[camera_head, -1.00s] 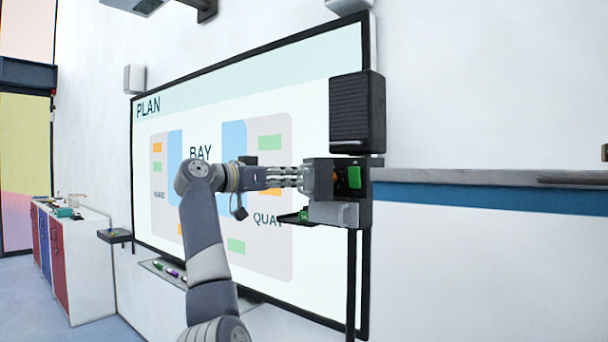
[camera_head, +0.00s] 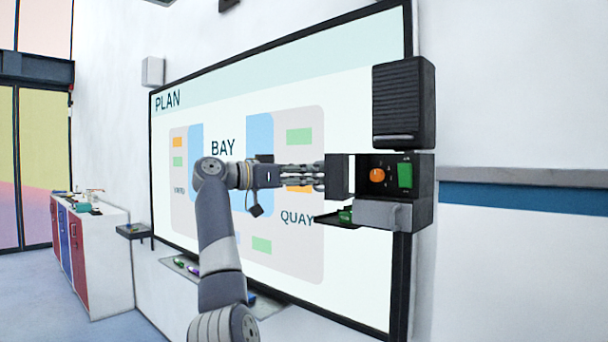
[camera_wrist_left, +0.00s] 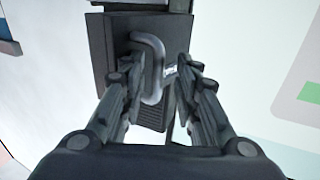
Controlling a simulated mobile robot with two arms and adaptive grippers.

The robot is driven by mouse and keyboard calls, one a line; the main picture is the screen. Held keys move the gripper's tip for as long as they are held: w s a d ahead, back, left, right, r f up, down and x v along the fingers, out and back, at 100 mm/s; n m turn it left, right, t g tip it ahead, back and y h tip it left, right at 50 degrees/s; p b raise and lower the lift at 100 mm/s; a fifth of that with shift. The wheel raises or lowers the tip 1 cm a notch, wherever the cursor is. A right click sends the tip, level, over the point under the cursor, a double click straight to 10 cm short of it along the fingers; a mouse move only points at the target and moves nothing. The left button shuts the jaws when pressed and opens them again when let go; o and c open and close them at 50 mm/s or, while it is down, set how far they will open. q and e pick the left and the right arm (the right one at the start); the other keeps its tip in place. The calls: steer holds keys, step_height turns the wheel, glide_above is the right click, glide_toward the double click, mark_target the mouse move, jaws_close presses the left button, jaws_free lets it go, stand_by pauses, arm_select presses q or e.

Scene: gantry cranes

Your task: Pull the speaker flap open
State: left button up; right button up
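A dark control box (camera_head: 424,190) hangs at the right edge of the whiteboard, under a ribbed black speaker (camera_head: 403,105). Its dark flap (camera_head: 338,178) stands swung out to the left, baring an orange round knob (camera_head: 377,175) and a green part (camera_head: 404,175). My left gripper (camera_head: 318,177) is at the flap's left side. In the left wrist view, a grey bar handle (camera_wrist_left: 155,70) on the flap lies between the fingertips of my left gripper (camera_wrist_left: 160,60). The fingers look spread, with gaps beside the handle. My right gripper is not in view.
A small open black tray (camera_head: 335,220) with something green sits just below the flap. A grey cover (camera_head: 378,214) is on the box's lower front. A pen ledge (camera_head: 190,268) runs under the whiteboard. Cabinets (camera_head: 95,260) stand far left.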

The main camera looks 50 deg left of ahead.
arm_select(q)
steer(key=v, duration=1.2)
steer(key=shift+s+a, duration=0.15)
steer(key=shift+a, duration=0.05)
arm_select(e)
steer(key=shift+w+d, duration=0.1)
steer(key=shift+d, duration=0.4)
